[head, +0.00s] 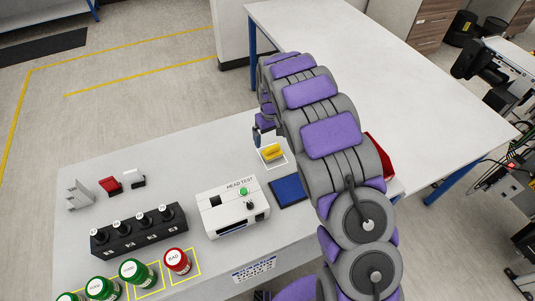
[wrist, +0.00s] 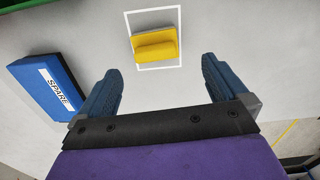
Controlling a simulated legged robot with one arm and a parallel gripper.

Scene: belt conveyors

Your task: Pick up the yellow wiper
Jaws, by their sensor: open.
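The yellow wiper (head: 272,152) lies on the white table inside a white outlined square, right of the middle of the table in the head view. In the wrist view the yellow wiper (wrist: 156,45) sits in the white outline, beyond the fingertips and roughly centred between them. My gripper (wrist: 158,82) is open, with nothing between its two blue fingers. In the head view my gripper (head: 257,137) is just beside the wiper on its upper left, partly hidden by my arm.
A blue block marked SPARE (wrist: 45,85) lies left of my gripper in the wrist view. A white tester box (head: 233,206), a dark blue pad (head: 289,191) and a red container (head: 379,158) are nearby. A black holder (head: 139,231) and several bottles stand further left.

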